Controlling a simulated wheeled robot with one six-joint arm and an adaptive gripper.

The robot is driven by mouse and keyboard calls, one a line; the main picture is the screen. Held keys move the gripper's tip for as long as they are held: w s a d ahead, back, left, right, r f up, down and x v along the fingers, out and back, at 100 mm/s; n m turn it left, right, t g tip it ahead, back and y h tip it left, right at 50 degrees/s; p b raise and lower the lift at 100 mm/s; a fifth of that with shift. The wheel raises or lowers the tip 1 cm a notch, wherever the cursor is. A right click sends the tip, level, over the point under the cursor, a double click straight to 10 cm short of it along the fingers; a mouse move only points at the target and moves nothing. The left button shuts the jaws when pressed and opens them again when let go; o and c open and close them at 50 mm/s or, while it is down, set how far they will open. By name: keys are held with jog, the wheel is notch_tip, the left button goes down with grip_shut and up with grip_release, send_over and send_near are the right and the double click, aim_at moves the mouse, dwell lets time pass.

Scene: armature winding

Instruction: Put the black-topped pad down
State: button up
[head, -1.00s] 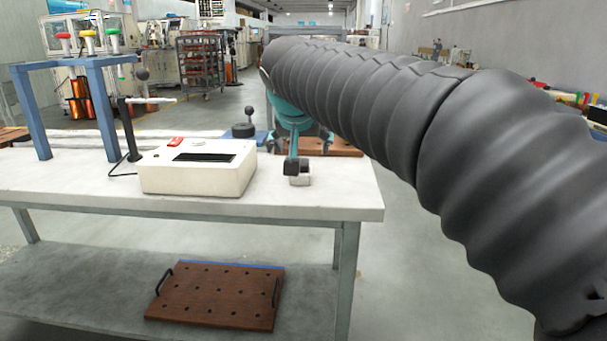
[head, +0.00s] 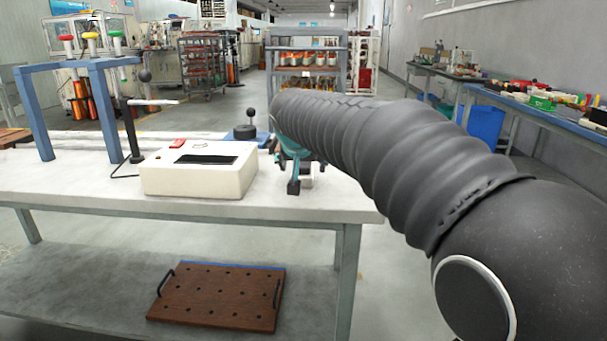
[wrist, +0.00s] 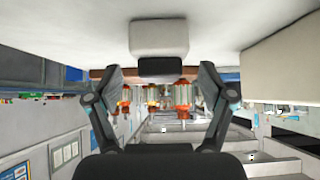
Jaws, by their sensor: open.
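The black-topped pad stands on the white table, a small pale block with a black face. In the wrist view the pad (wrist: 160,36) is at the top centre, standing on the table surface, which shows upside down there. My gripper (wrist: 161,84) is open, with its two fingers spread on either side of the pad in the picture and apart from it. In the head view my gripper (head: 293,187) is low over the table near its right end. The pad (head: 307,181) is just right of it and mostly hidden by it.
A cream box (head: 200,180) with a black slot stands left of my gripper on the table (head: 90,193). A black-knobbed device (head: 245,130) stands behind. A blue frame (head: 75,68) is at the left. A drilled brown board (head: 215,299) lies on the lower shelf.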

aim_at(302, 165)
jog(key=shift+x, duration=1.5)
jog(key=c, duration=1.3)
jog(key=shift+c, duration=0.2)
jog(key=shift+r, duration=0.15)
